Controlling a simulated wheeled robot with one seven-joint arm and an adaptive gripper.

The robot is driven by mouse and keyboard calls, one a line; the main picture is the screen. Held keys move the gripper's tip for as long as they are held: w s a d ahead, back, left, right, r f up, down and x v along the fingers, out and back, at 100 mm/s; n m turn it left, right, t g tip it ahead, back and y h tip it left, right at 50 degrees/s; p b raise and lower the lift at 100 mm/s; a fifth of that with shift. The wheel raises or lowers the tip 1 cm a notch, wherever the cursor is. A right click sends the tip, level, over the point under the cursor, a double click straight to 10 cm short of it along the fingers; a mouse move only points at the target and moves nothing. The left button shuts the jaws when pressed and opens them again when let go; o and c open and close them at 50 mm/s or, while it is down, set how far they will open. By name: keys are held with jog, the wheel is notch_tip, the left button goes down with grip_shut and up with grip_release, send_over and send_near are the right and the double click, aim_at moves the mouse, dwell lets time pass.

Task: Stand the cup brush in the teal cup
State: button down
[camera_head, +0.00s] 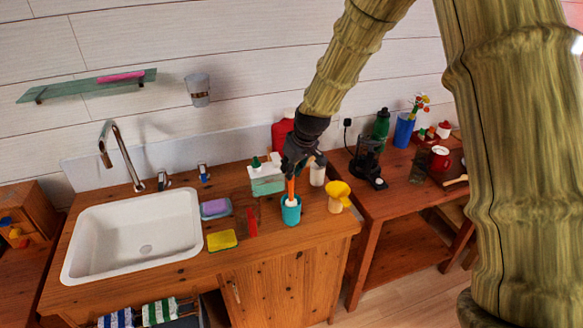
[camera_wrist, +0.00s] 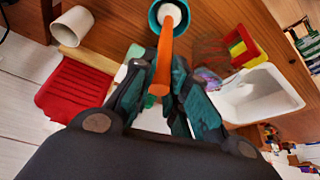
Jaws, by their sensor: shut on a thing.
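The teal cup (camera_head: 291,213) stands upright on the wooden counter, right of the sink; its round rim also shows in the wrist view (camera_wrist: 154,17). The cup brush has an orange handle (camera_wrist: 164,52) and a white head (camera_wrist: 172,14). The brush is nearly upright, head down, with the head within the cup's mouth. I cannot tell whether it touches the cup's bottom. My gripper (camera_head: 295,171) is above the cup, shut on the upper part of the orange handle. Its fingers also show on both sides of the handle in the wrist view (camera_wrist: 167,82).
A yellow funnel-like thing (camera_head: 337,192) stands close right of the cup. A white cylinder (camera_head: 317,174) and a red bottle (camera_head: 281,135) stand behind. A pale green box (camera_head: 267,180), sponges (camera_head: 221,240) and the white sink (camera_head: 130,237) lie left. The counter's front edge is near.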

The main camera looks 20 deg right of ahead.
jog(key=shift+f+b, duration=0.3)
jog(key=shift+f, duration=0.3)
jog(key=c, duration=1.3)
grip_release()
jog(key=shift+r, duration=0.1)
jog(key=v, duration=1.1)
jog(key=shift+s+d+r, duration=0.1)
jog(key=shift+s+r, duration=0.15)
jog(key=shift+r, duration=0.05)
